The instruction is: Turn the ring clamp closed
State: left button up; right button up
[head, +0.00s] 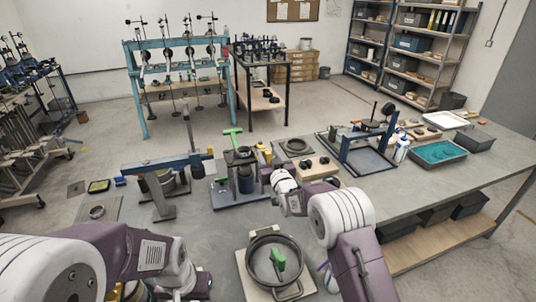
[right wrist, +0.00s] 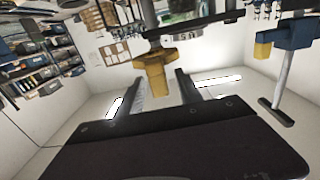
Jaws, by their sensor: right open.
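A blue-grey press-like fixture (head: 228,198) stands mid-bench with a green T-shaped handle (head: 233,133) on top. A yellow handle (head: 264,152) sits at its right side. My right gripper (head: 268,172) is beside it. In the right wrist view the yellow handle (right wrist: 155,72) shows between the two open, apart fingers (right wrist: 158,84); I cannot tell whether either touches it. I cannot tell for sure which part is the ring clamp. My left gripper is not clearly visible.
A blue-beamed fixture (head: 165,163) stands left of the press. A wooden block with dark knobs (head: 315,168) and a dark frame stand (head: 370,160) are to the right. A teal tray (head: 438,153) is at far right. Bare bench (head: 410,195) shows at right front.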

grip_shut()
dwell(1.4)
